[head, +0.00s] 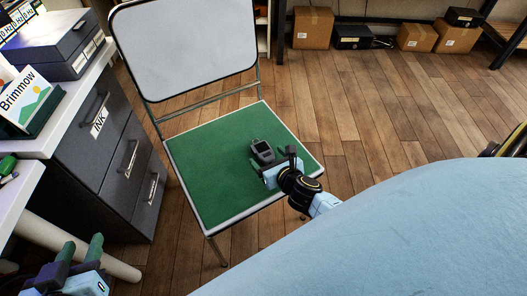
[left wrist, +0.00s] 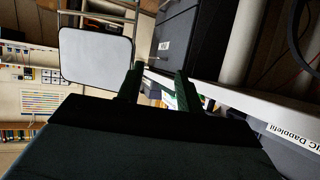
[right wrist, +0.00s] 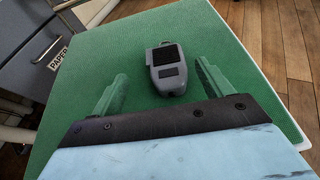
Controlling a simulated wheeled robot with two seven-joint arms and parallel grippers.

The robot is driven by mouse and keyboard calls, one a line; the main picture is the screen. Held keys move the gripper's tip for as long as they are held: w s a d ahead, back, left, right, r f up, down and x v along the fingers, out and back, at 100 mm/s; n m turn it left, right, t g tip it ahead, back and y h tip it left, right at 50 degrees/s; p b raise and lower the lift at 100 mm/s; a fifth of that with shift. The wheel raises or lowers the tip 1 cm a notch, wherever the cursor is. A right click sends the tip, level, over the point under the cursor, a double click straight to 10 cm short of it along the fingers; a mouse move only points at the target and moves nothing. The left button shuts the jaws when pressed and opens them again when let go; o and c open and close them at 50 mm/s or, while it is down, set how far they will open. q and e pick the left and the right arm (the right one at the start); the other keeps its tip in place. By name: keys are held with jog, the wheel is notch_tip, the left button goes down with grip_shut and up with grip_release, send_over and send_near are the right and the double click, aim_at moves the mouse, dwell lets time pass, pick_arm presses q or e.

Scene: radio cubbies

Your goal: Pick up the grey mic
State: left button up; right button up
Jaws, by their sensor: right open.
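The grey mic (head: 262,151) lies on the green seat of a chair (head: 205,165). In the right wrist view the mic (right wrist: 166,66) lies between and just beyond the green fingers of my right gripper (right wrist: 160,85), with a dark grille on its face. My right gripper (head: 268,160) is open and empty, low over the seat beside the mic. My left gripper (head: 80,262) is at the lower left of the head view, away from the chair. In the left wrist view its two green fingers (left wrist: 157,88) stand apart with nothing between them.
The chair's white backrest (head: 185,45) rises behind the seat. Cardboard boxes (head: 312,27) stand along the far wall.

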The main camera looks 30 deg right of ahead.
aim_at(263, 150)
jog(key=shift+w+f, duration=0.2)
jog(key=shift+w, duration=0.15)
jog(key=shift+w+d+f+b, duration=0.2)
jog(key=shift+w+f+b, duration=0.1)
jog(key=shift+w+b, duration=0.2)
jog(key=shift+w+d+f+b, duration=0.2)
jog(key=shift+w+f+b, duration=0.1)
jog(key=shift+w+b, duration=0.2)
jog(key=shift+b+x, duration=0.6)
jog(key=shift+x, duration=0.5)
pick_arm(q)
notch_tip(263, 150, up, 14)
jog(key=d+t+h, duration=0.3)
jog(key=t, duration=0.6)
jog(key=shift+w+f+t, duration=0.15)
jog(key=shift+w+t, duration=0.15)
jog(key=shift+w, duration=0.1)
pick_arm(e)
jog(key=shift+w, duration=0.2)
jog(key=c, duration=1.1)
pick_arm(q)
jog(key=shift+a+f, duration=0.1)
jog(key=shift+f, duration=0.1)
pick_arm(e)
jog(key=shift+r, duration=0.1)
